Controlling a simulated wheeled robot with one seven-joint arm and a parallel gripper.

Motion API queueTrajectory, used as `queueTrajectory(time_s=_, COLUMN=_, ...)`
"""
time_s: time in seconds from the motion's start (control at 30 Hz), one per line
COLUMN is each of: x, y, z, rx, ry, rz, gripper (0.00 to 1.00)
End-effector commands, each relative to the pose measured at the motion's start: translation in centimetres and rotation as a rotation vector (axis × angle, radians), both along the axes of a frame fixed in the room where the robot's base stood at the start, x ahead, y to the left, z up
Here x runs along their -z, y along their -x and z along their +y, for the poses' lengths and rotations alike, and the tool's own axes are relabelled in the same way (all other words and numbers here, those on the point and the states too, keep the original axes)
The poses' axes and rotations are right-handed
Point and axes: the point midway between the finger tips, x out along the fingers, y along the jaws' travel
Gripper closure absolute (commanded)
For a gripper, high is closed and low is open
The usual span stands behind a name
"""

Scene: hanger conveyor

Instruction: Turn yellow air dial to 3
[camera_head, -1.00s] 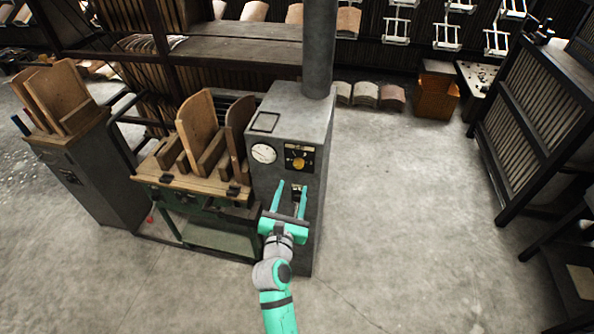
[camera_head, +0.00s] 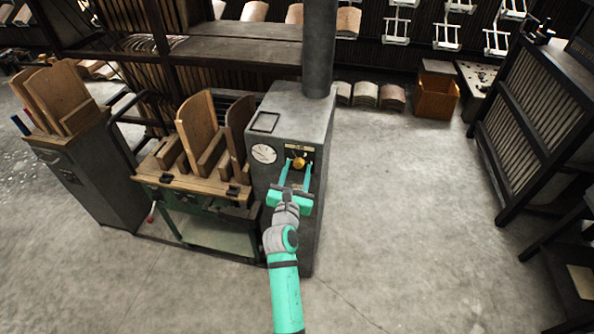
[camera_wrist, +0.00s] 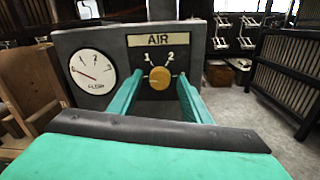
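The yellow air dial (camera_wrist: 160,78) is a round knob on a black panel under a plate (camera_wrist: 158,40) reading AIR. It also shows in the head view (camera_head: 299,163). Marks 1 and 2 show above it; no 3 can be made out, and the right finger covers part of the panel. I cannot tell clearly where the knob points. My gripper (camera_head: 296,167) is open, its two teal fingers on either side of the knob. In the wrist view there are gaps between knob and fingers. Whether the tips touch the panel is unclear.
The grey cabinet (camera_head: 290,110) bears both. A bench with wooden forms (camera_head: 196,130) adjoins it on the left. Open floor (camera_head: 410,200) lies to the right.

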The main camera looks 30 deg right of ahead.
Motion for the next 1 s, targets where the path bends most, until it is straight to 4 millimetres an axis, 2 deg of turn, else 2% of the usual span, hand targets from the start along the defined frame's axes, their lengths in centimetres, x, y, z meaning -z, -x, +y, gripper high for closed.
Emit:
queueTrajectory(time_s=0.03, x=0.0, y=0.0, z=0.01, rx=0.0, ry=0.0, rz=0.0, gripper=0.69)
queueTrajectory(time_s=0.13, x=0.01, y=0.01, z=0.01, rx=0.0, ry=0.0, rz=0.0, gripper=0.93)
queueTrajectory(time_s=0.17, x=0.01, y=0.01, z=0.01, rx=0.0, ry=0.0, rz=0.0, gripper=0.96)
queueTrajectory(time_s=0.57, x=0.04, y=0.03, z=0.02, rx=0.0, ry=-0.045, rz=-0.043, gripper=0.95)
queueTrajectory(time_s=1.0, x=0.17, y=-0.02, z=0.13, rx=-0.001, ry=-0.3, rz=-0.281, gripper=0.95)
